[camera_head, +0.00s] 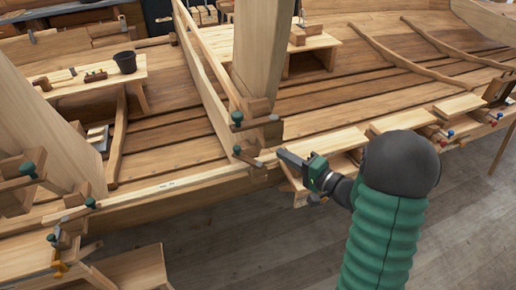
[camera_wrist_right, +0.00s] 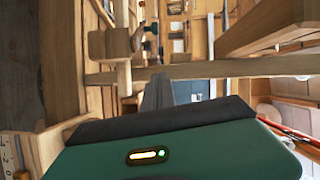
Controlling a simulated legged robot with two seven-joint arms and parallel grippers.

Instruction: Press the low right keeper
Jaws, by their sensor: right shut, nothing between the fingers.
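The low right keeper (camera_head: 245,155) is a small wooden piece with a dark green knob, at the foot of the central upright post beside the hull's edge. A similar keeper with a green knob (camera_head: 237,119) sits just above it. My right gripper (camera_head: 283,156) comes in from the right, shut and empty, its dark tip pointing left. The tip is a little to the right of the low keeper, with a small gap in the head view. In the right wrist view the shut fingers (camera_wrist_right: 160,92) point ahead toward a wooden bar; I cannot make out the keeper there. My left gripper is not in view.
More green-knobbed keepers (camera_head: 90,203) stand at the left along the pale plank edge. Wooden boards (camera_head: 390,122) and several clamps lie along the hull's right edge. A bench with a black bucket (camera_head: 125,62) stands at the upper left.

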